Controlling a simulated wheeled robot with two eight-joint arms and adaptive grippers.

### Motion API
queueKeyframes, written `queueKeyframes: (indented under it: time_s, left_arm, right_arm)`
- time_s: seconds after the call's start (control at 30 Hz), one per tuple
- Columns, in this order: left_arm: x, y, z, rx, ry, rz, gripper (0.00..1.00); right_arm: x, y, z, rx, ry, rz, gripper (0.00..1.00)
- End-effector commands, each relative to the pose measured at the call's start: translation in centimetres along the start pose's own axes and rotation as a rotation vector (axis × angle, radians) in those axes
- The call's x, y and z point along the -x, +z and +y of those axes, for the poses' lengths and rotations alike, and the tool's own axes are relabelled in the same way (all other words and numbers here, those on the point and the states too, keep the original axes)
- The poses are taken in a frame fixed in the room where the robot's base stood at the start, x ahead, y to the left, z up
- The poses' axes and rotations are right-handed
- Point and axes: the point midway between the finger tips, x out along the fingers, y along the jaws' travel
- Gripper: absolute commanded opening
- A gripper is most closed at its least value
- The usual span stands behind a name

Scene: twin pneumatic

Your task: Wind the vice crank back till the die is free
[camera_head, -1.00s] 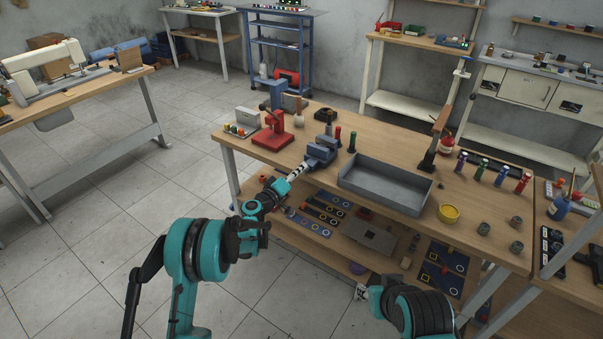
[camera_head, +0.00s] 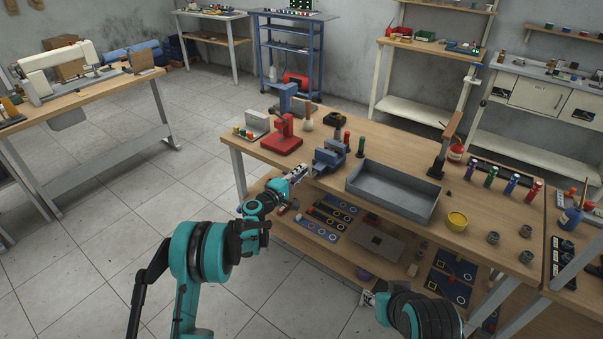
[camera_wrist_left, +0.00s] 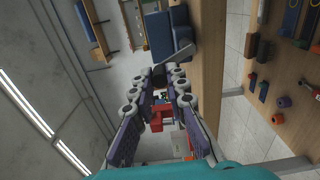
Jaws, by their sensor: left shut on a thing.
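The blue vice (camera_head: 330,158) stands at the near edge of the wooden workbench; part of its blue body also shows at the top of the left wrist view (camera_wrist_left: 162,36). My left gripper (camera_head: 303,170) reaches its front side, just off the bench edge. In the wrist view its fingertips (camera_wrist_left: 168,74) are close together, shut on the vice crank, which is mostly hidden between them. A thin grey bar (camera_wrist_left: 179,52) shows just beyond the tips. I cannot make out the die in the vice jaws. My right gripper (camera_head: 368,298) is low, in front of the bench, mostly hidden by its arm.
A grey tray (camera_head: 392,207) lies right of the vice, and a red press (camera_head: 284,138) stands to its left. A green cylinder (camera_head: 361,147) stands close behind. The lower shelf (camera_head: 300,236) holds flat parts. The floor in front is clear.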

Motion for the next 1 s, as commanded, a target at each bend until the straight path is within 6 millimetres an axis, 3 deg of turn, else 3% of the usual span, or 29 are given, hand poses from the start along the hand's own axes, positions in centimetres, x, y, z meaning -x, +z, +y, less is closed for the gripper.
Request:
queueKeyframes:
  time_s: [0.47, 0.5, 0.57, 0.87, 1.0]
  left_arm:
    - [0.0, -0.1, -0.1, 0.011, 0.0, 0.002, 0.0]
    - [0.0, -0.1, -0.1, 0.011, 0.0, 0.002, 0.22]
    - [0.0, -0.1, -0.1, 0.011, 0.0, 0.002, 0.35]
    - [0.1, -0.1, 0.0, 0.011, 0.0, 0.001, 0.35]
    - [1.3, -0.1, 0.0, 0.011, 0.0, 0.001, 0.35]
  right_arm:
    - [0.0, 0.0, 0.0, 0.0, 0.0, 0.0, 0.35]
    - [0.0, 0.0, 0.0, 0.0, 0.0, 0.0, 0.35]
    - [0.0, 0.0, 0.0, 0.0, 0.0, 0.0, 0.35]
    - [0.0, 0.0, 0.0, 0.0, 0.0, 0.0, 0.35]
    - [0.0, 0.0, 0.0, 0.0, 0.0, 0.0, 0.35]
